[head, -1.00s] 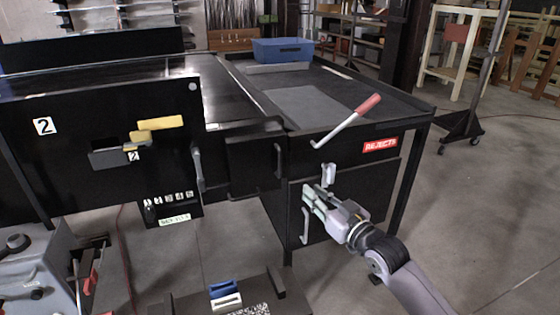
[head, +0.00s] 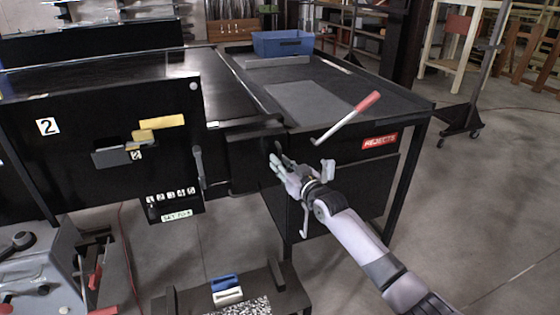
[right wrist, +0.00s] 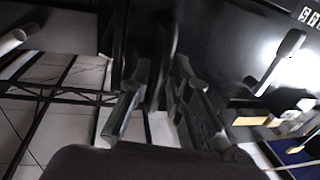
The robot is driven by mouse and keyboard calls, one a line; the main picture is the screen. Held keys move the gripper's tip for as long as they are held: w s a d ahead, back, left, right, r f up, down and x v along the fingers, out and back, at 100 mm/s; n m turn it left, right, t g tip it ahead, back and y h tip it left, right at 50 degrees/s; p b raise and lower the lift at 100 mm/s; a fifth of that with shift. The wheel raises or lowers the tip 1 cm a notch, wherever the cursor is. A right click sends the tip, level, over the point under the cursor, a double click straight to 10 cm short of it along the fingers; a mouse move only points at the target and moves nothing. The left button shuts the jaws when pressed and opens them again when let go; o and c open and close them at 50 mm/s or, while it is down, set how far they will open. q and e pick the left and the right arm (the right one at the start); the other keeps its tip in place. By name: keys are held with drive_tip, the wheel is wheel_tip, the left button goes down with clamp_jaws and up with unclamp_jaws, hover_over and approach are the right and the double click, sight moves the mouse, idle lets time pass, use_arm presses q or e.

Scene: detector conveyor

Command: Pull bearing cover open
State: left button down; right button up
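The task's bearing cover appears to be the small black panel (head: 248,160) between the numbered panel and the rejects bench. Its dark vertical handle, seen earlier on its right side, is now mostly hidden by my right gripper (head: 275,165). In the right wrist view my right gripper (right wrist: 158,82) has its two fingers apart. A dark upright bar (right wrist: 160,35), probably that handle, stands just beyond and between the fingertips. I cannot tell whether they touch it. The cover looks closed. My left gripper is not in view.
A red-handled lever (head: 345,119) sticks out above my right gripper on the rejects bench (head: 392,100). A black lever (head: 199,166) hangs left of the cover. The lower cabinet door has a pale handle (head: 305,220). A low stand (head: 180,300) is at the bottom.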

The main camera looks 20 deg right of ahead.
drive_tip(key=shift+w, duration=0.4)
clamp_jaws()
idle(0.5)
